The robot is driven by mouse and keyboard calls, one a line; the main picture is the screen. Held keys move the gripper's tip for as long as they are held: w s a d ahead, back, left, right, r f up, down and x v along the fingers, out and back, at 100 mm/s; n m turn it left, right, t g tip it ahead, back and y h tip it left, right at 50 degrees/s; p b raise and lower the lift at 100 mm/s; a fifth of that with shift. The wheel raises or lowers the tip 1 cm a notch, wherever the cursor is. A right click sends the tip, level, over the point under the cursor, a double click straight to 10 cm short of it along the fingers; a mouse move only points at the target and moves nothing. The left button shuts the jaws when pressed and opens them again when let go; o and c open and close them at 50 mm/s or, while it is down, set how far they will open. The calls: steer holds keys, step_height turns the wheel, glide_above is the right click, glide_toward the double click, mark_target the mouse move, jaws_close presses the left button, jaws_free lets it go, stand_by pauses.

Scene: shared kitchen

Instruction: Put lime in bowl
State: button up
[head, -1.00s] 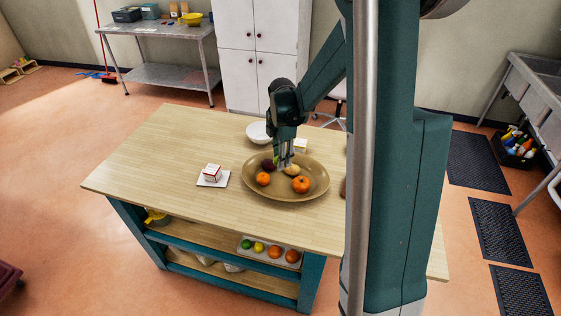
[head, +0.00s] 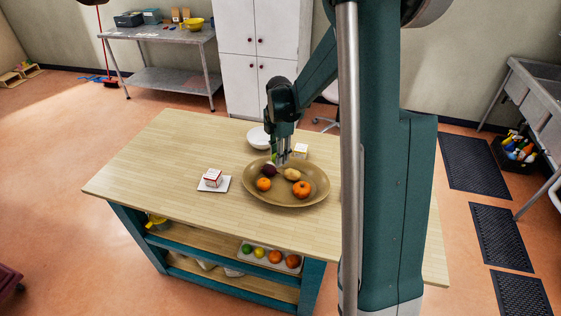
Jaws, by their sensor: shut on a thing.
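My gripper (head: 281,160) is over the back part of a wide tan dish (head: 286,201) on the wooden table. It is shut on a small green thing, most likely the lime (head: 275,158), of which only a sliver shows beside the fingers. A white bowl (head: 257,138) stands on the table just behind and left of the gripper, partly hidden by it. The dish holds two orange fruits (head: 301,189), a dark purple one (head: 269,169) and a tan, potato-like one (head: 292,174).
A small red-and-white box (head: 213,177) stands on a white square left of the dish. Another small box (head: 300,150) stands behind the dish. A tray of fruit (head: 242,255), including a green one, is on the shelf below. The table's left side is clear.

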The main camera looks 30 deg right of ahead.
mark_target(262, 132)
steer(key=w+d+r+n+p, duration=0.1)
steer(key=w, duration=0.7)
steer(key=w+d+r+n+p, duration=0.2)
steer(key=w, duration=0.6)
steer(key=w+d+r+n+p, duration=0.1)
steer(key=w+n+p, duration=0.1)
steer(key=w, duration=0.6)
steer(key=shift+w+d+r, duration=0.15)
steer(key=shift+w+d, duration=0.2)
steer(key=shift+f, duration=0.2)
steer(key=shift+f+b, duration=1)
steer(key=shift+f, duration=4.25)
steer(key=o, duration=1)
steer(key=shift+c, duration=0.2)
step_height(262, 132, up, 7)
steer(key=shift+p, duration=0.4)
